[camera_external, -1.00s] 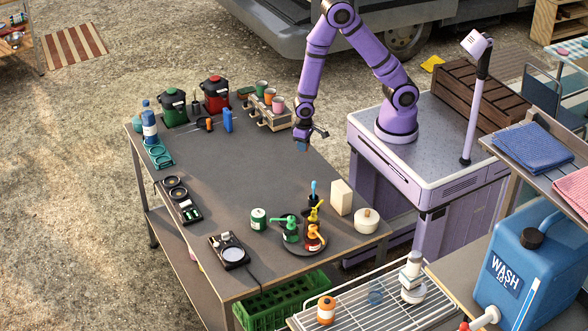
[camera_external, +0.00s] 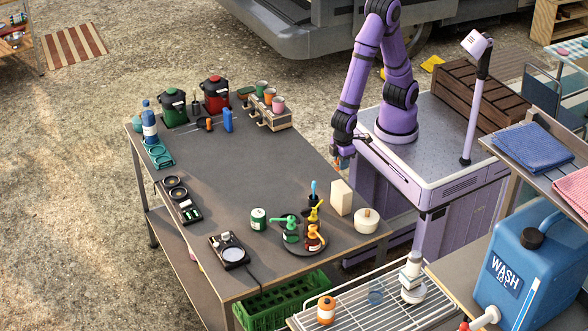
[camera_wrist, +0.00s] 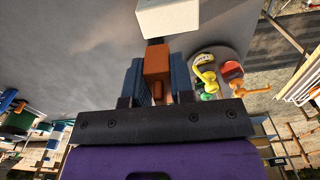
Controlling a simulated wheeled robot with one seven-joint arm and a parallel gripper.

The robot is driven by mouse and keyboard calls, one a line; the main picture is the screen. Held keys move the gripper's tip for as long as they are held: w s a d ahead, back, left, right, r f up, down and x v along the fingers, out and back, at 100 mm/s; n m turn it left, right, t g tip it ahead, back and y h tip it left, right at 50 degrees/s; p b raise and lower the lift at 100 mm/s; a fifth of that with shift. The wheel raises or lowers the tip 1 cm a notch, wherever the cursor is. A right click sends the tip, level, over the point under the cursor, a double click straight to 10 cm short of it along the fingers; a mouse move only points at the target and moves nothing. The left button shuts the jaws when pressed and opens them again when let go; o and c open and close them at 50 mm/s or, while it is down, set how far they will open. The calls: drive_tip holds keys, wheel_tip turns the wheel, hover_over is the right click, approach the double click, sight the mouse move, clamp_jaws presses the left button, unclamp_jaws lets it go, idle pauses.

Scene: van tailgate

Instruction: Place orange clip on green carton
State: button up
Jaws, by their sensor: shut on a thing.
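My gripper (camera_external: 343,158) is near the table's right edge, beside my base, above the table's height as far as I can tell. In the wrist view its blue fingers (camera_wrist: 157,85) are shut on the orange clip (camera_wrist: 157,60), a small orange block. Only a speck of orange shows at the gripper in the external view. I cannot make out a clear green carton. A small green block (camera_external: 246,92) lies at the table's back, and a green crate (camera_external: 285,302) stands under its front edge.
A cream box (camera_external: 341,197) stands on the table's right side; a pale block also tops the wrist view (camera_wrist: 170,15). A dark round tray (camera_external: 302,247) holds several bottles. A green can (camera_external: 258,219) and white pot (camera_external: 367,220) are near. The table (camera_external: 240,170) is clear in the middle.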

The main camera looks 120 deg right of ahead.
sight(344, 186)
drive_tip(key=shift+s+a+r, duration=0.15)
drive_tip(key=shift+s+a, duration=0.05)
drive_tip(key=shift+a, duration=0.25)
drive_tip(key=shift+n, duration=0.3)
drive_tip(key=shift+s+a+f, duration=0.1)
drive_tip(key=shift+a+f, duration=0.05)
drive_tip(key=shift+f, duration=3.8)
drive_tip(key=o, duration=0.9)
drive_tip(key=shift+f, duration=0.1)
wheel_tip(344, 186, up, 12)
drive_tip(key=shift+r, duration=0.2)
